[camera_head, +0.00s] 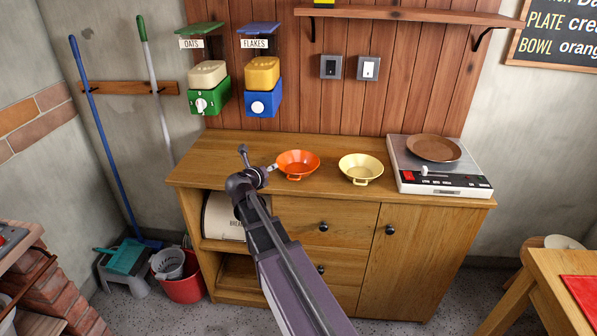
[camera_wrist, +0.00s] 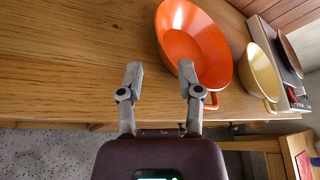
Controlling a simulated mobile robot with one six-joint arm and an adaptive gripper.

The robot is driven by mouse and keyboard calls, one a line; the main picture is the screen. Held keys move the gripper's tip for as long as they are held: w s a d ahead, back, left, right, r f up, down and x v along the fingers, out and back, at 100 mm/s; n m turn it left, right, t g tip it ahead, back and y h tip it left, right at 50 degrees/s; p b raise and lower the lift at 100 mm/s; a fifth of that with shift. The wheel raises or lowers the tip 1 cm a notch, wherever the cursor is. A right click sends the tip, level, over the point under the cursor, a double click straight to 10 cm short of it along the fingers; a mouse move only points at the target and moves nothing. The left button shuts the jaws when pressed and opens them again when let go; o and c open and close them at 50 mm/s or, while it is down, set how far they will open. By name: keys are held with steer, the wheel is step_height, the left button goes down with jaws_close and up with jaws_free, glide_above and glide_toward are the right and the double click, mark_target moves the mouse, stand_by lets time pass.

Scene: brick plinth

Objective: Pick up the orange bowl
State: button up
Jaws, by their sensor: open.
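The orange bowl (camera_head: 297,163) stands upright on the wooden cabinet top (camera_head: 230,160), left of a cream bowl. It has a small loop handle at its front. In the wrist view the orange bowl (camera_wrist: 205,45) lies ahead and to the right of centre, beyond the fingertips. My gripper (camera_wrist: 160,75) is open with nothing between its fingers; its right finger overlaps the bowl's near rim in the picture. I cannot tell whether they touch. In the head view my gripper (camera_head: 271,169) is just left of the bowl, at the cabinet's front part.
The cream bowl (camera_head: 361,168) stands right of the orange one. Further right is a hotplate-like appliance (camera_head: 440,179) with a brown plate (camera_head: 434,148) on it. Green (camera_head: 209,97) and blue (camera_head: 262,98) dispensers hang on the wall behind. The cabinet top's left part is clear.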

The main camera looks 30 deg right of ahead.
mark_target(279, 162)
steer(key=shift+b+x, duration=0.35)
steer(key=shift+x, duration=1.3)
steer(key=shift+b+x, duration=0.85)
steer(key=shift+x, duration=1.95)
jaws_close()
